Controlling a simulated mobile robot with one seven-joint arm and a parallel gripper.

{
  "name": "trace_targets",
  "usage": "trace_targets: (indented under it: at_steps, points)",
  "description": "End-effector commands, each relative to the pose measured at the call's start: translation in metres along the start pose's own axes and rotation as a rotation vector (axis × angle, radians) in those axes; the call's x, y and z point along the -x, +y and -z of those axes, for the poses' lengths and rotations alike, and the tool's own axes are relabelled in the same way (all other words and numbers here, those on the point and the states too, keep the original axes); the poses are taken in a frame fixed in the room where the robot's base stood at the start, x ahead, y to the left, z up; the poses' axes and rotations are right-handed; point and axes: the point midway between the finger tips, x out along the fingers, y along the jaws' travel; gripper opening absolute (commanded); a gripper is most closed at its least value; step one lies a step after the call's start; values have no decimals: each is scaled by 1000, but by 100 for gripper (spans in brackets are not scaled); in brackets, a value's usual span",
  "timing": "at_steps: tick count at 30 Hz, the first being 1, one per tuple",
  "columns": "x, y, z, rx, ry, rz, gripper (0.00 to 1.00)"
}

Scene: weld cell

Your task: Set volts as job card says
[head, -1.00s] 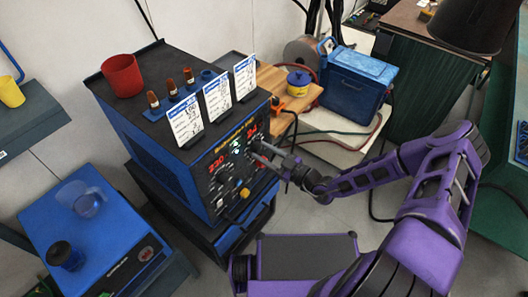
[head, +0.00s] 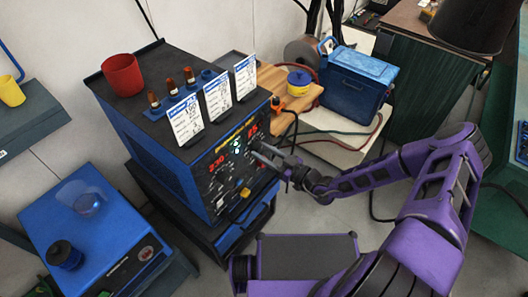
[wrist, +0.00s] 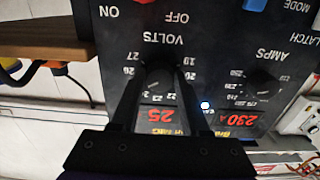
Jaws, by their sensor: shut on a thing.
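The blue welder (head: 150,135) has a black front panel. In the wrist view, upside down, the VOLTS knob (wrist: 160,80) sits between my fingers, its scale showing about 19 to 27. My gripper (wrist: 157,72) is shut on that knob; it also shows at the panel's upper right in the head view (head: 262,150). The red volts display (wrist: 159,118) reads 25. The amps display (wrist: 235,118) reads 230 beside the AMPS knob (wrist: 263,85). Three white cards, left (head: 186,119), middle (head: 217,95) and right (head: 245,76), stand on the welder; their small print is not clearly legible.
A red cup (head: 122,76) and several small copper-coloured parts stand on the welder. A wooden shelf (head: 268,80) with a yellow-blue container (head: 299,81) and a blue cooler (head: 358,80) are at the right.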

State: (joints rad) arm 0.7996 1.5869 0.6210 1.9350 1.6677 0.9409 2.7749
Motion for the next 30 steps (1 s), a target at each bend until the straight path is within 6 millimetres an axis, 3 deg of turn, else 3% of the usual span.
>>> trace_targets:
  at_steps: [1,2,6,15,19,23,30]
  points:
    - [0,0,0,0,0,0,0]
    - [0,0,0,0,0,0,51]
    - [0,0,0,0,0,0,74]
    - [1,0,0,1,0,0,74]
    - [11,1,0,2,-1,-3,74]
    - [35,1,-1,1,-3,-4,74]
    - [94,1,0,1,-3,-3,74]
